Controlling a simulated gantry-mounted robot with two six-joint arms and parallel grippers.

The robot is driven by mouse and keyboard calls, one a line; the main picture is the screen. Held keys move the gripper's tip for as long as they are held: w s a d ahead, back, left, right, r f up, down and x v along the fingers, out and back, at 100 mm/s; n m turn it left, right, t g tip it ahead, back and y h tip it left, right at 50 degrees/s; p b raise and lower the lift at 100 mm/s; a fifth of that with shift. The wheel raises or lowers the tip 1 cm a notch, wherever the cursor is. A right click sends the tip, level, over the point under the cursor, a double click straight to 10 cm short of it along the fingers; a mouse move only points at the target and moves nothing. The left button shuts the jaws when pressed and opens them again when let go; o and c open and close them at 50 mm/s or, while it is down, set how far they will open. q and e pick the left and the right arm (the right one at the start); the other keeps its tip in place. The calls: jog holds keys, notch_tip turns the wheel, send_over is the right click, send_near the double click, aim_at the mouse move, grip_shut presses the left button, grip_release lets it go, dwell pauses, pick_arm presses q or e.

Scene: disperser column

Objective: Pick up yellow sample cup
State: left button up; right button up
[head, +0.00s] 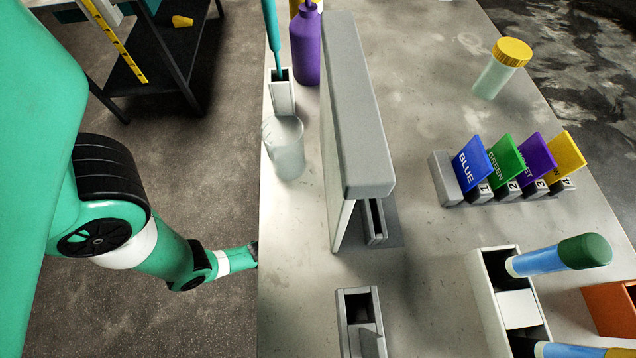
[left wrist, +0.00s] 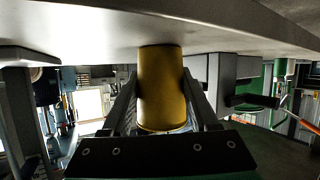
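A clear jar with a yellow lid (head: 512,52) stands upright at the back right of the table in the head view. My left arm ends at the table's left edge, where its tip (head: 252,254) just shows; the fingers are hidden there. In the left wrist view a plain yellow cylinder (left wrist: 161,90) stands upright between the two fingers of my left gripper (left wrist: 160,75). The fingertips lie close along its sides, and I cannot tell whether they press on it. Its top reaches the pale slab edge above. My right gripper is not in view.
A grey upright panel (head: 357,105) divides the table. A clear beaker (head: 284,150) and a purple bottle (head: 305,45) stand left of it. Coloured labelled cards (head: 508,158) and a white rack (head: 505,300) with blue tubes are right. Bare tabletop (head: 430,90) lies between.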

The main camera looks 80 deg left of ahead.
pick_arm(q)
jog(key=shift+w, duration=0.25)
jog(key=shift+c, duration=1.1)
jog(key=shift+s, duration=0.25)
grip_shut()
jog(key=shift+w+r+p, duration=0.15)
jog(key=shift+r+p, duration=0.15)
jog(key=shift+r, duration=0.05)
notch_tip(320, 180, up, 10)
jog(key=p, duration=0.7)
jog(key=shift+f+p, duration=0.15)
jog(key=shift+p, duration=0.25)
